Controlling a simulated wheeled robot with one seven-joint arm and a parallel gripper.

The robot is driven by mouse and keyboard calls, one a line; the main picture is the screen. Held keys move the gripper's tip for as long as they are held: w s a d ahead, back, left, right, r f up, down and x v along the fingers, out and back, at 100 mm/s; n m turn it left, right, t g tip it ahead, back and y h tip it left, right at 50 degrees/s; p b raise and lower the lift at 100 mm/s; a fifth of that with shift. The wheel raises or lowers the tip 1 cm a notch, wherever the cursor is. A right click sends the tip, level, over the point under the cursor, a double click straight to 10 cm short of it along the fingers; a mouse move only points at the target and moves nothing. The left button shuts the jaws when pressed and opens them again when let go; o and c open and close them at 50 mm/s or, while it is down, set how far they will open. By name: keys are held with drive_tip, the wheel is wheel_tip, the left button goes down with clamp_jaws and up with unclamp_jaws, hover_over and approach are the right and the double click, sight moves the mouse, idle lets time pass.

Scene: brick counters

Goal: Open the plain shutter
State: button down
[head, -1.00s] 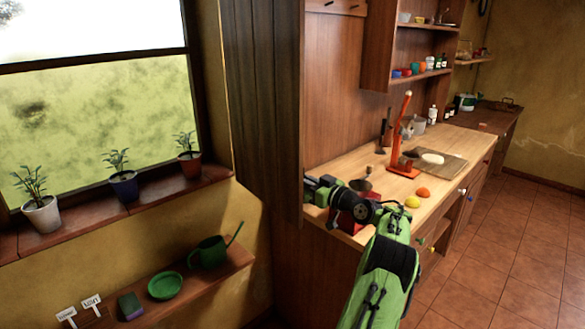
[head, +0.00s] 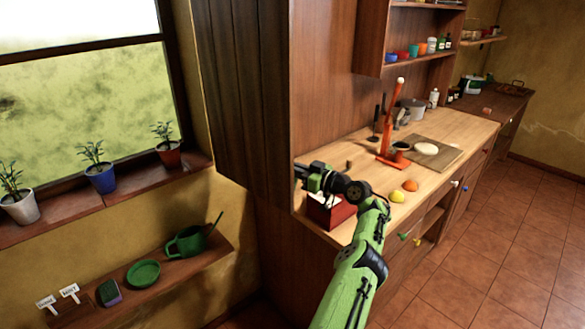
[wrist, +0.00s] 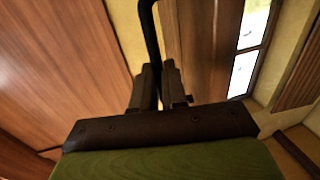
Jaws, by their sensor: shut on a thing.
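The plain shutter (head: 240,95) is a dark brown plank panel standing out from the wall just right of the window in the head view. Its planks also show in the wrist view (wrist: 203,45). My gripper (head: 299,171) is at the shutter's right edge, low down, partly hidden behind its own wrist. In the wrist view my gripper (wrist: 158,82) is closed around a thin black bar, the shutter handle (wrist: 150,35), which runs upward from between the fingers. The exact grip point is hidden by the fingers.
The window sill (head: 120,200) holds potted plants. A lower shelf (head: 195,262) carries a green watering can (head: 187,241) and bowl (head: 143,272). A wooden counter (head: 455,130) with a red box (head: 331,212) stands beside my arm. The tiled floor (head: 490,245) at right is clear.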

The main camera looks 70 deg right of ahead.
drive_tip(key=shift+w+a+r, duration=0.1)
drive_tip(key=shift+w, duration=0.15)
drive_tip(key=c, duration=1.5)
unclamp_jaws()
drive_tip(key=o, duration=0.3)
drive_tip(key=shift+w, duration=0.35)
drive_tip(key=shift+o, duration=0.2)
drive_tip(key=v, duration=1.6)
drive_tip(key=shift+s, duration=0.1)
